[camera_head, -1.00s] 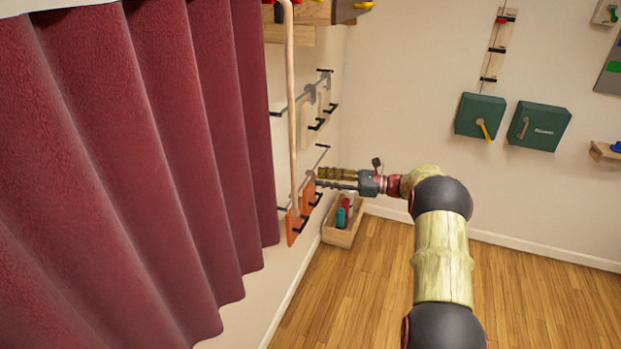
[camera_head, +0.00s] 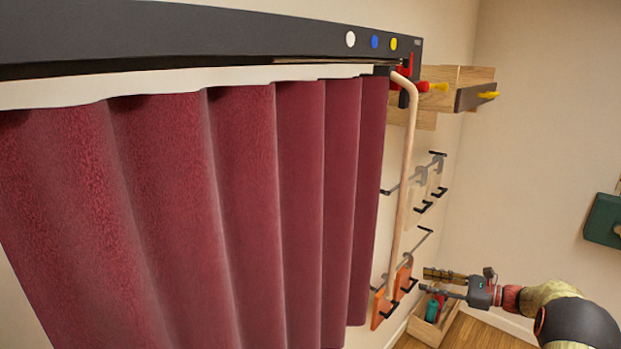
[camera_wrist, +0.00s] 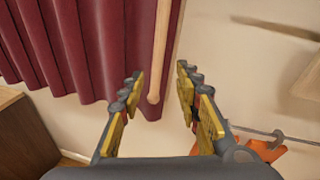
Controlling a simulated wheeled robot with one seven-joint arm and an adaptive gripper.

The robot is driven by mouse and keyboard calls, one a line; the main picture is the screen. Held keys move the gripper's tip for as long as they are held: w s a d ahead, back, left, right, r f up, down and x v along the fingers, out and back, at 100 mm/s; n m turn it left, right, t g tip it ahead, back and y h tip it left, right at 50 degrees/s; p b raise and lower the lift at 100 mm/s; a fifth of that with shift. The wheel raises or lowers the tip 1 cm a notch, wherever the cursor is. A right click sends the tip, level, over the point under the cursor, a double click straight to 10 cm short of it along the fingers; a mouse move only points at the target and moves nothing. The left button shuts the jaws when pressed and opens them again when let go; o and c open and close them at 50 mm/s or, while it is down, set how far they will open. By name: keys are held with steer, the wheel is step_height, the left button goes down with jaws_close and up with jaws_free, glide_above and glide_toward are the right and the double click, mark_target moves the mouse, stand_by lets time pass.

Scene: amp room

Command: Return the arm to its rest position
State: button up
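My gripper (camera_head: 423,280) is at the lower right of the head view, its fingers pointing left toward the wall. In the wrist view my gripper (camera_wrist: 158,85) has its two yellow-padded fingers spread apart, with nothing held. A pale curtain rod handle (camera_head: 405,170) hangs beside the red curtain (camera_head: 240,200). In the wrist view the handle's lower end (camera_wrist: 154,96) shows between the fingers, seemingly beyond them. My arm reaches out from the lower right corner, extended toward the wall.
Orange pieces (camera_head: 381,308) hang on a wall rail just left of my gripper; clear ones (camera_head: 420,185) hang above. A wooden box (camera_head: 425,333) with bottles is below. A wooden shelf (camera_head: 455,85) is higher up. A green box (camera_head: 605,220) is on the right wall.

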steer(key=s+a+f+n+g+h+b, duration=0.1)
steer(key=s+a+f+n+g+h, duration=0.15)
steer(key=s+f, duration=0.35)
steer(key=s+a+f+n+g+h+b, duration=0.1)
steer(key=s+a+f+n+g+h, duration=0.2)
steer(key=s, duration=0.5)
steer(key=s+a+r+n+h+b, duration=0.2)
steer(key=s+a+n+b, duration=0.2)
steer(key=s, duration=0.6)
steer(key=s+a+r+n+t+h+b, duration=0.1)
steer(key=s+a+r+n+h+b, duration=0.1)
steer(key=s+a+n, duration=0.4)
steer(key=s+a+r+n+t+h+b, duration=0.1)
steer(key=s+a+n+h+b, duration=0.3)
steer(key=s, duration=1)
steer(key=a+r+n+b, duration=0.1)
steer(key=a+n+b, duration=0.1)
steer(key=n, duration=0.1)
steer(key=shift+s+r, duration=0.25)
steer(key=shift+s, duration=0.1)
steer(key=shift+a+n, duration=0.2)
steer(key=shift+n, duration=0.15)
